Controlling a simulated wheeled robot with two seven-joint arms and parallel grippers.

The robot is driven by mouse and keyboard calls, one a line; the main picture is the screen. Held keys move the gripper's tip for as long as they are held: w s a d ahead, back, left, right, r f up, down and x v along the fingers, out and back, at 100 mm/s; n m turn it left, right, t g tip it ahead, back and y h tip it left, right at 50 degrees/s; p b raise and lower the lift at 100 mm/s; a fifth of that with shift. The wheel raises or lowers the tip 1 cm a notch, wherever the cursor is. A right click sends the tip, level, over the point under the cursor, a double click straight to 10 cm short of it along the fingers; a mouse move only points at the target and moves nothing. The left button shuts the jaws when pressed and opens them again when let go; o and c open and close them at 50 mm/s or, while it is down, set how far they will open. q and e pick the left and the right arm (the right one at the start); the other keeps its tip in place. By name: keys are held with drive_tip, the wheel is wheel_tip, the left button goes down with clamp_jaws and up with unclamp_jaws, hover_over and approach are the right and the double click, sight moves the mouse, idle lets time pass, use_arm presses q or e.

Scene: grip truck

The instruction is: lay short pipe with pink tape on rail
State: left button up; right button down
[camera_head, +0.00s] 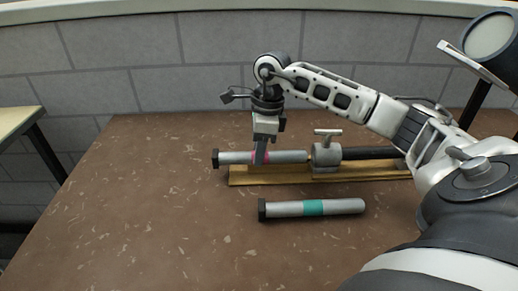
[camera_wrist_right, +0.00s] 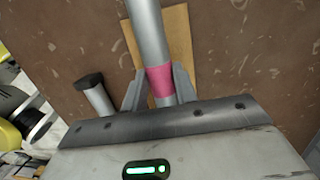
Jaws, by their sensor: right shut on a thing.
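A short grey pipe with pink tape (camera_head: 288,157) and a dark end cap is in my right gripper (camera_head: 260,160). The gripper points down and is shut around the pink band; this shows in the right wrist view, where the pipe (camera_wrist_right: 146,32) runs between the fingers (camera_wrist_right: 158,88). The pipe lies level along the left part of the wooden rail (camera_head: 270,176), with its capped end past the rail's left end. I cannot tell whether it touches the rail. The rail's board (camera_wrist_right: 180,40) also shows beneath it in the right wrist view. My left gripper is not in view.
A second grey pipe with a teal band (camera_head: 313,208) lies on the brown table (camera_head: 150,220) in front of the rail. A grey clamp with a T-handle (camera_head: 327,155) and a dark bar (camera_head: 370,153) are on the rail's right part. The table's left side is clear.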

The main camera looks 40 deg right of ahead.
drive_tip(key=c, duration=1)
unclamp_jaws()
drive_tip(key=shift+d+r, duration=0.2)
drive_tip(key=shift+r, duration=0.75)
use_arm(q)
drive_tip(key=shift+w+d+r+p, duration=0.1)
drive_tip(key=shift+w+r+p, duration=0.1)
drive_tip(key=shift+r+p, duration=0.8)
use_arm(e)
drive_tip(key=r, duration=0.4)
drive_tip(key=d+r, duration=0.1)
drive_tip(key=r, duration=0.4)
drive_tip(key=d+r, duration=0.1)
drive_tip(key=r, duration=0.4)
drive_tip(key=shift+s+d, duration=0.1)
drive_tip(key=shift+s, duration=0.2)
use_arm(q)
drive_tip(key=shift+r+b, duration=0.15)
drive_tip(key=shift+b, duration=0.15)
use_arm(e)
drive_tip(key=shift+f, duration=0.15)
